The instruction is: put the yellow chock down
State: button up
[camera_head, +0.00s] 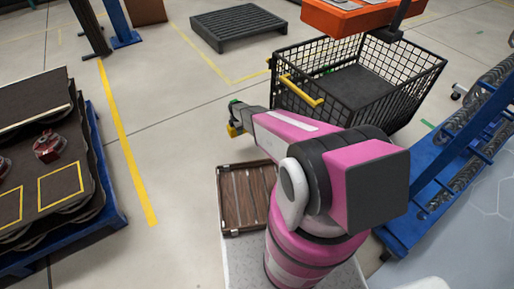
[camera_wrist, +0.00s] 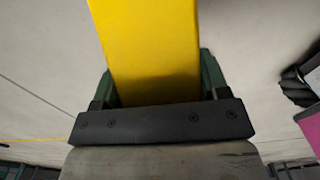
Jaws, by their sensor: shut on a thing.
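The yellow chock (camera_wrist: 150,50) fills the upper middle of the wrist view, between the two green fingers of my gripper (camera_wrist: 155,85). My gripper is shut on it. In the head view only a small part of the yellow chock (camera_head: 233,130) shows beside my gripper (camera_head: 236,115), at the end of my pink arm. Its far end runs out of the wrist view. Pale floor shows around it in the wrist view; I cannot tell how high above the floor it is.
A black wire cart (camera_head: 425,75) with a yellow handle stands just right of my gripper. A brown slatted tray (camera_head: 232,233) is nearer me. A blue rack (camera_head: 400,222) with dark hooks or coils is at right, a dark pallet (camera_head: 240,45) behind. Floor left of my gripper is clear.

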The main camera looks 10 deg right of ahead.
jog(key=f, duration=0.2)
jog(key=f+n, duration=0.1)
jog(key=shift+s+d+f, duration=0.2)
jog(key=shift+s+f, duration=0.1)
jog(key=shift+f, duration=0.05)
send_over(256, 147)
notch_tip(256, 147, down, 7)
jog(key=shift+a+r, duration=0.15)
jog(key=shift+r, duration=0.05)
jog(key=shift+f, duration=1.95)
jog(key=shift+f, duration=0.15)
jog(key=o, duration=1.1)
